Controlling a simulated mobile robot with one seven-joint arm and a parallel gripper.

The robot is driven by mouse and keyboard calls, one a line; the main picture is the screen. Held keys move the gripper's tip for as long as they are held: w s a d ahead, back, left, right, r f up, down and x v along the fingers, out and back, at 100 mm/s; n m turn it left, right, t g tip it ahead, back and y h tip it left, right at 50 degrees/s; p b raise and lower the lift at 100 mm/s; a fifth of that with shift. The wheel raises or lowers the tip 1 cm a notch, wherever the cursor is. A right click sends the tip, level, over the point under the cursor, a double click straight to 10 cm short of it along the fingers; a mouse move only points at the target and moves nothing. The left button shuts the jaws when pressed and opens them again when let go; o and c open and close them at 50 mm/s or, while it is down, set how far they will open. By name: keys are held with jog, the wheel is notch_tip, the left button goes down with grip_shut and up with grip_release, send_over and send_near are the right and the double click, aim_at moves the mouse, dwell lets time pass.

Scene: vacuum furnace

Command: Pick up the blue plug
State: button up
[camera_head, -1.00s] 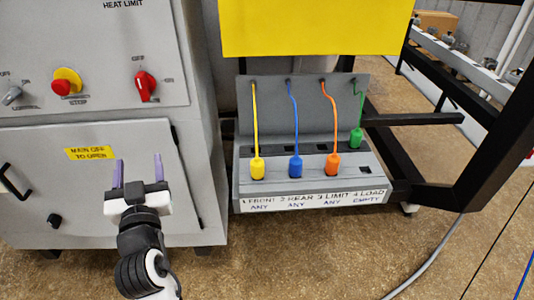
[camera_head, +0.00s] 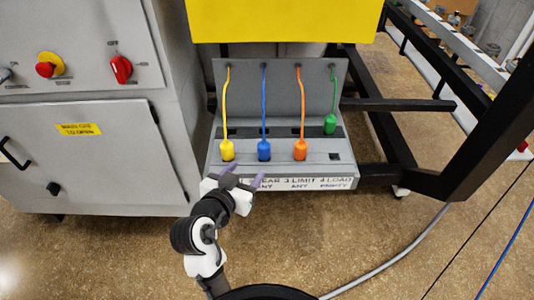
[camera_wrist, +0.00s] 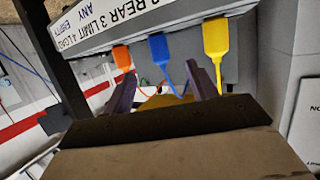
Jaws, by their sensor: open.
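The blue plug (camera_head: 264,150) stands in the grey sloped plug panel (camera_head: 315,170), between the yellow plug (camera_head: 227,150) and the orange plug (camera_head: 300,149). A blue cable runs from its top to the back of the panel. My gripper (camera_head: 246,170) is open and empty, in front of the panel's lower edge and just left of and below the blue plug. In the wrist view the blue plug (camera_wrist: 159,47) shows beyond and between the two purple fingers (camera_wrist: 163,85), apart from them. The gripper hides part of the panel's label strip.
A green plug (camera_head: 330,125) sits higher at the panel's right. The grey furnace cabinet (camera_head: 110,165) stands at the left. A yellow board (camera_head: 280,20) hangs above the panel. Black frame bars (camera_head: 400,150) stand at the right. The floor in front is mostly clear, with a grey cable.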

aim_at(261, 155)
jog(key=shift+f+b+x, duration=0.2)
jog(key=shift+b+x, duration=2.1)
jog(key=shift+b, duration=0.95)
jog(key=shift+r+p+x, duration=0.15)
jog(key=shift+p+x, duration=0.3)
jog(key=shift+x, duration=0.3)
jog(key=shift+r+p+x, duration=0.1)
jog(key=shift+p+x, duration=0.3)
jog(key=shift+x, duration=0.35)
jog(key=p+x, duration=0.1)
jog(key=x, duration=0.2)
jog(key=shift+w+d+f, duration=0.1)
jog(key=shift+w+d, duration=0.1)
jog(key=shift+w, duration=0.1)
jog(key=shift+w+d+f+p, duration=0.2)
jog(key=shift+w+f+p, duration=0.1)
jog(key=shift+w, duration=0.2)
jog(key=c, duration=1.1)
jog(key=shift+o, duration=0.2)
jog(key=shift+r, duration=0.1)
